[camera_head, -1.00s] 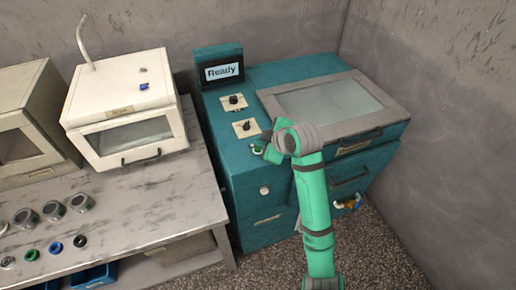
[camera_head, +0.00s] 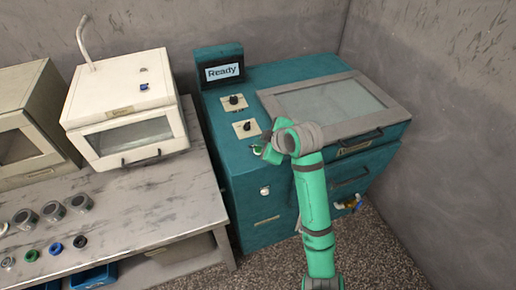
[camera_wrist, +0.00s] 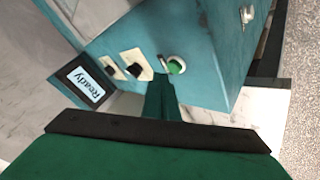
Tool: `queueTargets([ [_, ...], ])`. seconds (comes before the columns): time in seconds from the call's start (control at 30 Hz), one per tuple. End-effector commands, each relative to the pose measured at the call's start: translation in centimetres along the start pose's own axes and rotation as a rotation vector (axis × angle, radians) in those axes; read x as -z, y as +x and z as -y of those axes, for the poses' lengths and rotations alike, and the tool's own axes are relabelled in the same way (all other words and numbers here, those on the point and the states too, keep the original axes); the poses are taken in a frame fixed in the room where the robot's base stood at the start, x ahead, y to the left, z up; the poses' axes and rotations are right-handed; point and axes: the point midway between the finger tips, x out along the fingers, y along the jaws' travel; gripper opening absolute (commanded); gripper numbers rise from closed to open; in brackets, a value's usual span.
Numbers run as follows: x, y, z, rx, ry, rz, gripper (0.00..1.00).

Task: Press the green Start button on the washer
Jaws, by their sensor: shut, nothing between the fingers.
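The washer (camera_head: 245,180) is a teal machine with a glass lid and a small screen (camera_head: 222,72) that reads "Ready". The green Start button (camera_wrist: 176,66) shows in the wrist view, set in a pale ring on the washer's top panel. In the head view the button (camera_head: 256,149) is partly hidden by my gripper (camera_head: 265,152). My gripper also shows in the wrist view (camera_wrist: 160,80), with its fingers shut and empty. Its tips are close beside the green button in the picture; I cannot tell whether they touch it.
Two black knobs on cream plates (camera_head: 234,101) (camera_head: 245,127) sit between the screen and the button. A workbench (camera_head: 150,205) with a white box machine (camera_head: 130,115), metal cylinders and coloured rings stands left of the washer. A wall is on the right.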

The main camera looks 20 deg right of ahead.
Motion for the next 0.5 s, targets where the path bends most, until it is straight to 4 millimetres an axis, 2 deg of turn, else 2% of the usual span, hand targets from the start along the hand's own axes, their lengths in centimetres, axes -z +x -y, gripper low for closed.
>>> queueTargets([
  [0.5,-0.62,0.3,0.27,0.0,0.002,0.0,0.0],
])
